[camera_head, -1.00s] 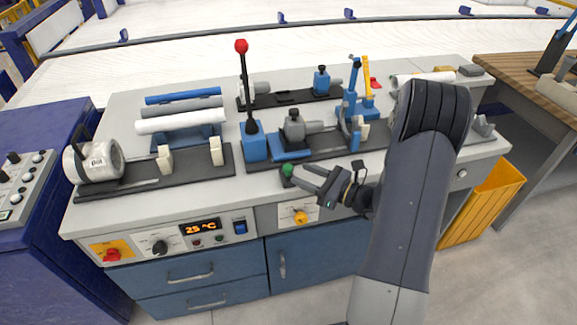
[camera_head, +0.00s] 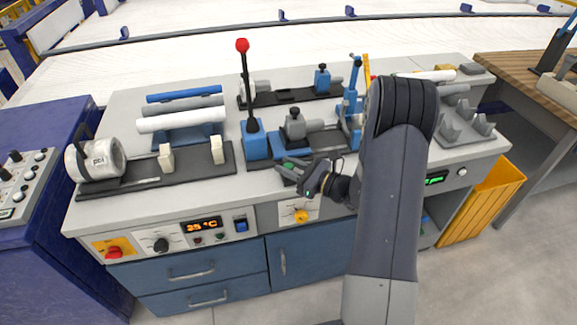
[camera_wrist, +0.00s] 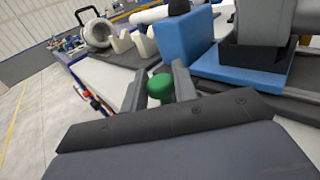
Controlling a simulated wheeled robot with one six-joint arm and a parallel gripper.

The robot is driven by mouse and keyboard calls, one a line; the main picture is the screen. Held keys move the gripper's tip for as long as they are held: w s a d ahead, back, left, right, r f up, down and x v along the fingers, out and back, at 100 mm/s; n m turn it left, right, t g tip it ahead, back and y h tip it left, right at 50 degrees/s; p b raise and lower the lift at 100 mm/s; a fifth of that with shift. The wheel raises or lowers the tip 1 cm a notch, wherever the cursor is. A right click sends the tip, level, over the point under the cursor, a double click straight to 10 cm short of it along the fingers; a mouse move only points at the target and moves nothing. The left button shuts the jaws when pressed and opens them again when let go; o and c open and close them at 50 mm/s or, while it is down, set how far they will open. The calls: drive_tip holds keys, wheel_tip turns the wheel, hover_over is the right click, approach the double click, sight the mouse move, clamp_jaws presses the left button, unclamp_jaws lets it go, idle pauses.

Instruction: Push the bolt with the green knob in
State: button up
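The green knob (camera_wrist: 160,87) stands between my gripper's two fingers in the wrist view. In the head view the green knob (camera_head: 288,166) shows only in part, at the front edge of the bench, below the grey clamp on the blue block. The fingers of my gripper (camera_head: 284,170) reach to it from the right. In the wrist view my gripper (camera_wrist: 158,80) has its fingers apart, one on each side of the knob. I cannot tell whether either finger touches it. The bolt itself is hidden.
A blue block with a red-tipped lever (camera_head: 255,140) and a grey clamp (camera_head: 297,125) stand just behind the knob. A yellow knob (camera_head: 301,216) is on the front panel below. White, grey and blue pipes (camera_head: 180,123) lie on a rack at the left.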

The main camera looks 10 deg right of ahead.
clamp_jaws()
drive_tip(key=w+b, duration=0.1)
drive_tip(key=w, duration=0.1)
drive_tip(key=shift+w+f, duration=0.1)
drive_tip(key=shift+w, duration=0.2)
drive_tip(key=shift+w+d+r, duration=0.1)
drive_tip(key=shift+r, duration=0.1)
drive_tip(key=shift+o, duration=2)
unclamp_jaws()
drive_tip(key=shift+w, duration=0.1)
drive_tip(key=shift+o, duration=0.2)
drive_tip(key=shift+f, duration=0.1)
drive_tip(key=b+v, duration=0.1)
drive_tip(key=v, duration=0.9)
drive_tip(key=shift+s+d, duration=0.2)
drive_tip(key=shift+s, duration=0.1)
